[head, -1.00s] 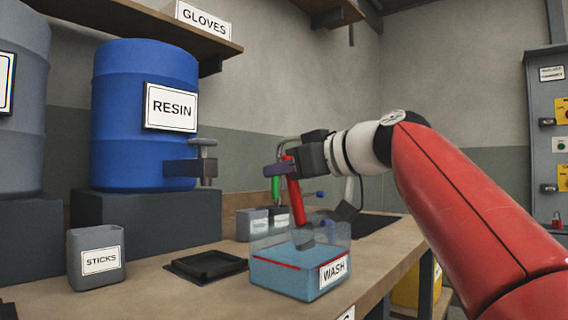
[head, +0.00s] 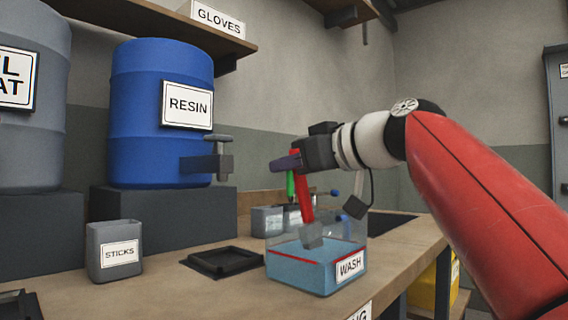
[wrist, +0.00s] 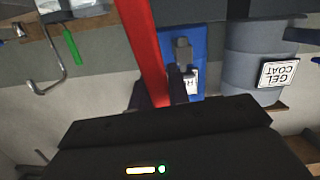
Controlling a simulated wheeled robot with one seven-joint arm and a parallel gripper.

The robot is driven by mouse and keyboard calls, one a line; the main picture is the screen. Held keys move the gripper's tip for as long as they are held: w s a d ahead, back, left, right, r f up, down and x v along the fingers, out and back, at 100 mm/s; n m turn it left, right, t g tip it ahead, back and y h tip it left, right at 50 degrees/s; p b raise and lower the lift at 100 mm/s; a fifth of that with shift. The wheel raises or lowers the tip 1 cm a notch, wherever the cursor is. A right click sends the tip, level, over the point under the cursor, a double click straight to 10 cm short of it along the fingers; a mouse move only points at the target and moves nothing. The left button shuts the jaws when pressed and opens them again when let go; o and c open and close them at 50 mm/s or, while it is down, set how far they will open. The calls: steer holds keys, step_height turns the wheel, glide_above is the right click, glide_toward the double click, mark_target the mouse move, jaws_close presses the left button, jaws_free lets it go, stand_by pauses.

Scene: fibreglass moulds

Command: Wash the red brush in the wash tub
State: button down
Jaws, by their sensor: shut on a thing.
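The red brush (head: 304,195) is held in my gripper (head: 287,163), which is shut on its handle. The brush points down and is slightly tilted. Its grey head (head: 311,235) is over the wash tub (head: 297,273), a clear box of blue liquid with a red line and a WASH label. The head appears to be within the tub's upper part, above the liquid; whether it touches the liquid I cannot tell. In the wrist view the red handle (wrist: 146,45) runs up from between the fingers, and the tub is not visible.
The blue RESIN drum (head: 160,110) with its tap (head: 222,160) stands behind left. A STICKS cup (head: 114,252) and a black tray (head: 222,262) are on the bench left of the tub. Grey containers (head: 267,221) and a green-handled tool (wrist: 72,46) are behind the tub.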

stand_by(0.4)
step_height(320, 180, up, 10)
steer(key=a+p, duration=0.1)
steer(key=p, duration=0.8)
steer(key=shift+w+a+f, duration=0.2)
steer(key=shift+a+f, duration=0.05)
steer(key=shift+a, duration=0.15)
